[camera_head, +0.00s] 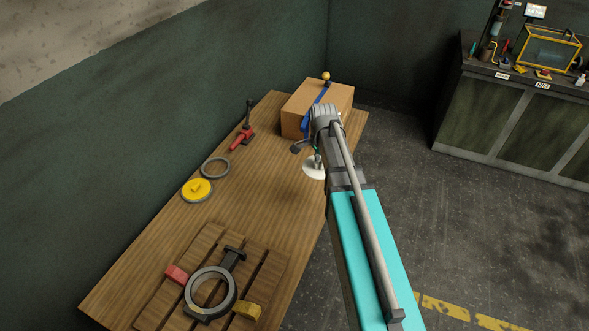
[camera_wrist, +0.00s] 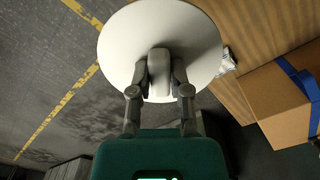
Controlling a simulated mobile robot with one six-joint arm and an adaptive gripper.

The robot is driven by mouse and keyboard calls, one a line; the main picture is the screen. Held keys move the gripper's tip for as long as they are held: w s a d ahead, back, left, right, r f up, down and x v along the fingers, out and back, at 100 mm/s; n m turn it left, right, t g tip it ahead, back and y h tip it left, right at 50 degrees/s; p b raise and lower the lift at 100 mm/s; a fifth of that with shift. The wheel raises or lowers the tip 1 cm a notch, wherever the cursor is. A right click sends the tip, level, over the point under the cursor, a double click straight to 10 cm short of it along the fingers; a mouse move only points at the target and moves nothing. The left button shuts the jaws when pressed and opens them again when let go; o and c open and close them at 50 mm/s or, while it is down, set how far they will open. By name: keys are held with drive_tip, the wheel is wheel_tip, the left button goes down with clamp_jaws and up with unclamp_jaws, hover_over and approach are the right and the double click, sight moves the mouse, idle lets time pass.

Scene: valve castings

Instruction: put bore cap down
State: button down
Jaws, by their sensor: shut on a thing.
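The bore cap, a white round disc (camera_head: 313,172), hangs from my gripper at the right edge of the wooden table, near the cardboard box. In the wrist view the white disc (camera_wrist: 120,45) fills the upper middle, with a grey block-shaped handle (camera_wrist: 160,68) on its face. My gripper (camera_wrist: 160,78) is shut on this handle, one finger on each side. In the head view my arm hides most of my gripper and part of the disc. The disc appears to be above the floor beside the table edge; its exact height is unclear.
The wooden table (camera_head: 262,205) has clear room in its middle. A cardboard box (camera_head: 305,103) stands at the far end. A red clamp (camera_head: 242,138), grey ring (camera_head: 215,167) and yellow disc (camera_head: 197,190) line the left side. A ring-shaped casting (camera_head: 232,295) lies on slats in front.

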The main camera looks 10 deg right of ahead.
sight(295, 188)
drive_tip(key=shift+w+a, duration=0.1)
drive_tip(key=shift+a, duration=0.05)
drive_tip(key=shift+a+f, duration=0.1)
drive_tip(key=shift+f, duration=0.1)
drive_tip(key=w+a+f+n+b, duration=0.3)
drive_tip(key=w+a+f+b, duration=0.2)
drive_tip(key=w+f+b, duration=0.5)
drive_tip(key=shift+w+a+f+b, duration=0.2)
drive_tip(key=shift+f+b, duration=1.1)
drive_tip(key=shift+b, duration=0.15)
wheel_tip(295, 188, down, 6)
drive_tip(key=b, duration=0.6)
drive_tip(key=shift+f, duration=0.25)
drive_tip(key=shift+f+b, duration=0.2)
drive_tip(key=shift+b, duration=0.3)
drive_tip(key=c, duration=0.5)
unclamp_jaws()
